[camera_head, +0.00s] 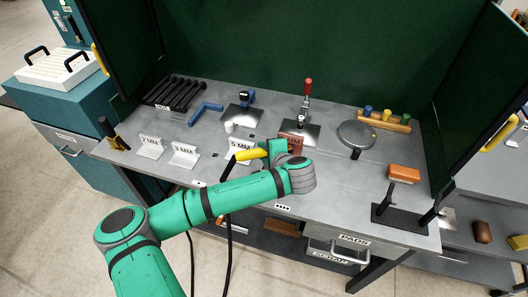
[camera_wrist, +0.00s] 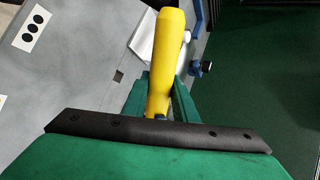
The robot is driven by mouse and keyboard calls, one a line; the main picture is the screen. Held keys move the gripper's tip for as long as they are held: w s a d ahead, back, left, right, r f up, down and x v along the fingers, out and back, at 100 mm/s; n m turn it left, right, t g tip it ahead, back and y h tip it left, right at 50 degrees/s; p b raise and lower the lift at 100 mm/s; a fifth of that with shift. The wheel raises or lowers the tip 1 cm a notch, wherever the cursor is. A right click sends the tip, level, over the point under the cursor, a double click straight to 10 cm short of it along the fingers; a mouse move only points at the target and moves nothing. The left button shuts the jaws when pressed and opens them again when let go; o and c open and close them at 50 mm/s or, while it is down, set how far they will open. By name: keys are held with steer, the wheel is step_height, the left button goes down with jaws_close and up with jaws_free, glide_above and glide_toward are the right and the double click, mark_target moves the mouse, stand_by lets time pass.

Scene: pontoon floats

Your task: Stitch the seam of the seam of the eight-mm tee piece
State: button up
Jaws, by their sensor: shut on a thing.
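My gripper (camera_head: 270,150) is shut on a yellow tool handle (camera_head: 248,155) with a dark tip at its left end, held low over the steel table (camera_head: 340,180). Grey angled pieces with MM labels stand in a row: one at left (camera_head: 150,146), a second (camera_head: 184,154), and a larger one (camera_head: 239,145) partly behind the tool. The labels are too small to read surely, so I cannot tell which is eight-mm.
A red-handled clamp (camera_head: 307,100), a reddish-brown block (camera_head: 291,140), a round grey plate (camera_head: 356,134) and a blue square (camera_head: 206,112) stand nearby. Dark green screens (camera_head: 270,40) enclose the back and sides.

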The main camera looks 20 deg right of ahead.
steer(key=shift+s+d+r, duration=0.1)
steer(key=shift+s+d, duration=0.35)
steer(key=shift+d, duration=0.2)
stand_by(0.4)
steer(key=shift+s+a+r, duration=0.15)
steer(key=shift+r, duration=0.05)
stand_by(1.5)
steer(key=shift+s+a+r, duration=0.35)
steer(key=shift+s+r, duration=0.2)
steer(key=shift+r, duration=0.1)
steer(key=shift+s+a+r, duration=0.4)
steer(key=shift+s+r, duration=0.1)
steer(key=shift+r, duration=0.15)
steer(key=shift+s+a+r, duration=0.35)
steer(key=shift+s+r, duration=0.2)
steer(key=shift+r, duration=0.1)
steer(key=shift+w+d+f+n+y, duration=0.3)
steer(key=shift+f+y, duration=0.15)
steer(key=shift+f, duration=0.1)
steer(key=shift+w+d+f+n+y, duration=0.3)
steer(key=shift+w+f+y, duration=0.05)
steer(key=shift+f+y, duration=0.2)
steer(key=shift+w+d+f+n+y, duration=0.3)
steer(key=shift+f+y, duration=0.1)
steer(key=shift+f, duration=0.15)
steer(key=shift+w+d+f, duration=0.25)
steer(key=shift+w+f, duration=0.05)
steer(key=shift+f, duration=0.05)
stand_by(0.9)
